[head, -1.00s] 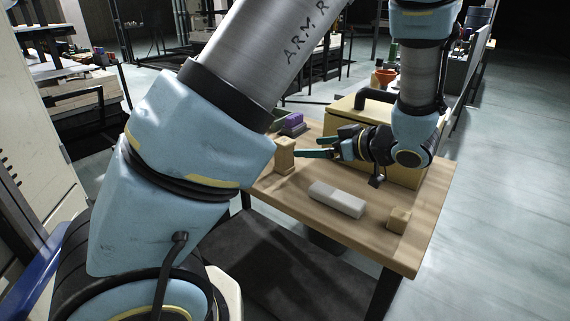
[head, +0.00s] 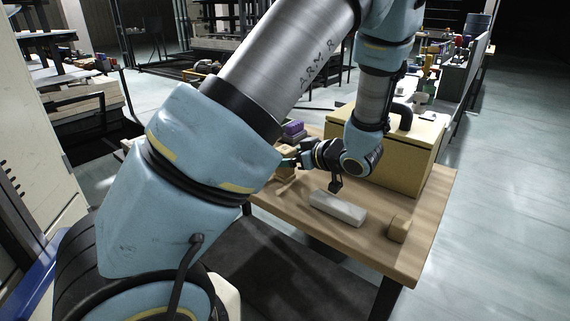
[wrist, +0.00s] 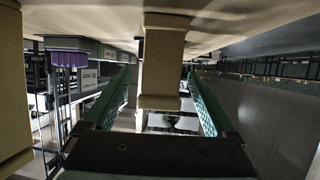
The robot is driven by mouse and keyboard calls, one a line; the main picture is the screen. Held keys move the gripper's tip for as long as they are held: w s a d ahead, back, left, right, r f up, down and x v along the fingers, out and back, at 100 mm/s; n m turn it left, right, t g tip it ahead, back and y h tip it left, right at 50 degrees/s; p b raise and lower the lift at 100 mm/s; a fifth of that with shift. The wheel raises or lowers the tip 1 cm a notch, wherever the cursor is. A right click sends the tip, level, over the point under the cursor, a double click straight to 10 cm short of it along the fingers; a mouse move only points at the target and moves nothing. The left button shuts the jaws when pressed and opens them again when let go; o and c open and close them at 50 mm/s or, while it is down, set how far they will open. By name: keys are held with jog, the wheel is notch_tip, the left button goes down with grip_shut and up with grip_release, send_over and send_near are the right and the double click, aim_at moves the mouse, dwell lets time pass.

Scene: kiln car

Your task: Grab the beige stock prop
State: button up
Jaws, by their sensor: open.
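The beige stock prop (wrist: 161,72) stands between the two green fingers of my gripper (wrist: 163,88) in the wrist view, which looks upside down. Gaps show on both sides of it, so the fingers are open around it and not closed on it. In the head view the prop (head: 287,174) is at the table's left part, partly hidden by my gripper (head: 291,162) and my arm. The fingers point left at it, above the tabletop.
The wooden table (head: 300,222) carries a pale grey block (head: 338,207), a small tan block (head: 398,228), a purple-topped item (head: 294,128) and a large yellow box (head: 415,150) behind my gripper. Another beige upright (wrist: 12,90) is close at the wrist view's left edge.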

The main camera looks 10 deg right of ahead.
grip_shut()
dwell(0.6)
